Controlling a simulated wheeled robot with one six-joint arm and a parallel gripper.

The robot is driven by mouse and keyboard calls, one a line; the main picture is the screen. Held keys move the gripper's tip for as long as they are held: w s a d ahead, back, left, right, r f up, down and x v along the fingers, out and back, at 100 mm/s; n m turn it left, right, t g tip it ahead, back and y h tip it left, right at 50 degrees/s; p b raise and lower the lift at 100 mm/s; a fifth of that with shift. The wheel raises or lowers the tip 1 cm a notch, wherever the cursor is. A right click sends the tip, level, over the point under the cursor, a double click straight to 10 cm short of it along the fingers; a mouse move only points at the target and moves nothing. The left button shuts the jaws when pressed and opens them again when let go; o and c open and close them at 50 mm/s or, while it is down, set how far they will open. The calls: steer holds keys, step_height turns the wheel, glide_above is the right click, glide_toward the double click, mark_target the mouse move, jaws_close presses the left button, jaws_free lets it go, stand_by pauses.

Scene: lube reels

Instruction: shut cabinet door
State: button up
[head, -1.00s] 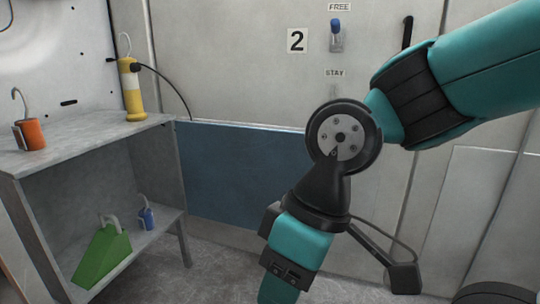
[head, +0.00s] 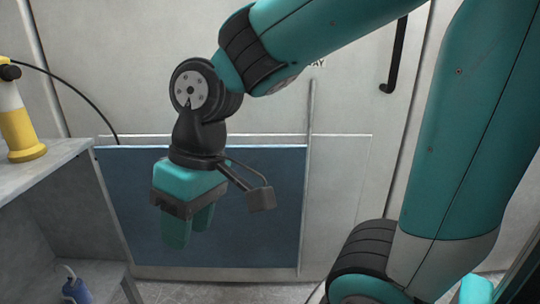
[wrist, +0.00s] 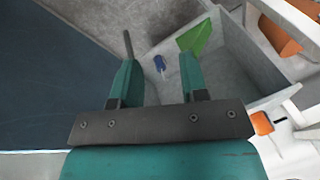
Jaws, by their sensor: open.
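A tall pale door-like panel (head: 350,75) with a black bar handle (head: 398,60) stands behind my arm in the head view. A dark blue panel (head: 265,215) covers the lower part of the pale surface and fills the left of the wrist view (wrist: 45,80). I cannot tell which panel is the cabinet door, or whether it is ajar. My gripper (head: 188,222) points down in front of the blue panel, open and empty. In the wrist view its two fingers (wrist: 158,75) are apart with nothing between them. My arm hides part of the pale panel.
A grey shelf unit (head: 55,170) stands at the left, with a yellow and white cylinder (head: 22,125) on top and a blue object (head: 75,288) below. The wrist view shows a green object (wrist: 197,36) and an orange one (wrist: 262,122). My upper arm crosses the right side.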

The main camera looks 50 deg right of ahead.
steer(key=w+d+r+m+h+p, duration=0.1)
steer(key=w+d+r+m+p, duration=0.15)
steer(key=w+d, duration=0.3)
steer(key=w+d+r+m+h+p, duration=0.1)
steer(key=w+d+r+m, duration=0.25)
steer(key=d, duration=0.35)
step_height(320, 180, up, 3)
steer(key=m+h+p, duration=0.1)
steer(key=m+p, duration=0.2)
steer(key=m, duration=0.6)
glide_above(285, 165)
steer(key=w+d, duration=0.3)
steer(key=w, duration=0.1)
steer(key=shift+m+g, duration=0.4)
steer(key=f+b, duration=0.2)
steer(key=f, duration=0.4)
steer(key=d+f+b, duration=0.1)
steer(key=f+b, duration=0.1)
steer(key=f, duration=0.3)
steer(key=f+b, duration=0.2)
steer(key=f, duration=0.4)
steer(key=shift+s+d+f, duration=0.15)
steer(key=shift+s+f, duration=0.2)
jaws_close()
